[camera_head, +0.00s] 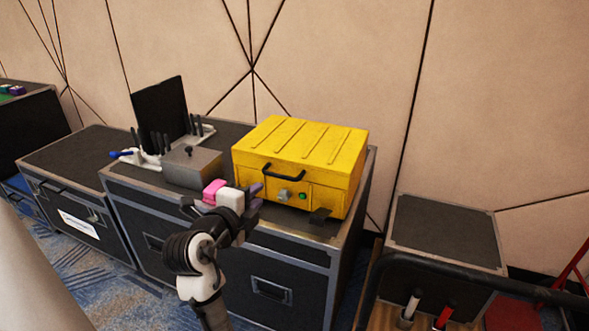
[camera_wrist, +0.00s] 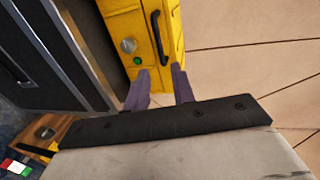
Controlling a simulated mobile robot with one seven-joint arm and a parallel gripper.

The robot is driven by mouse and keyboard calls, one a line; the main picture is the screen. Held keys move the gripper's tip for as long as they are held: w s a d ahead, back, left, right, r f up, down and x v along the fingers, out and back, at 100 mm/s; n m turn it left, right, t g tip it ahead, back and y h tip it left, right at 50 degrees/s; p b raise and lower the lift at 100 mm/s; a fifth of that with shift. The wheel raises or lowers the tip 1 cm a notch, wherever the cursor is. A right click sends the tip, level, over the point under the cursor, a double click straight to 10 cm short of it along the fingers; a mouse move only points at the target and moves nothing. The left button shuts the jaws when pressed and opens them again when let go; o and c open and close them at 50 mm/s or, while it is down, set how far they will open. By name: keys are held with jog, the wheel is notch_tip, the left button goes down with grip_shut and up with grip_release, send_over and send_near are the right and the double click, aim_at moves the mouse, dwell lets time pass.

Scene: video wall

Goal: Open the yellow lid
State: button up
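A yellow box (camera_head: 325,188) with a ribbed yellow lid (camera_head: 301,141) stands on a black flight case (camera_head: 290,262). The lid looks closed. A black handle (camera_head: 284,170) is on the front, with a grey knob (camera_head: 284,195) and a green button (camera_head: 303,196) below it. My gripper (camera_head: 255,197) is in front of the box's left part, its purple fingers pointing toward it. In the wrist view my gripper (camera_wrist: 160,84) has its two fingers apart with nothing between them; the handle (camera_wrist: 159,36) lies ahead of the fingertips, apart from them.
A grey metal box (camera_head: 192,167) and a black panel (camera_head: 160,112) stand left of the yellow box. A lower case (camera_head: 445,230) is at the right. A black rail (camera_head: 480,275) crosses the lower right. The wall is close behind the cases.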

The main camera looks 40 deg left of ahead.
aim_at(280, 177)
jog(key=p+x, duration=0.2)
jog(key=x, duration=1.1)
jog(key=shift+w+f+p, duration=0.2)
jog(key=shift+w+p, duration=0.1)
jog(key=shift+p, duration=0.05)
jog(key=shift+c, duration=0.4)
grip_shut()
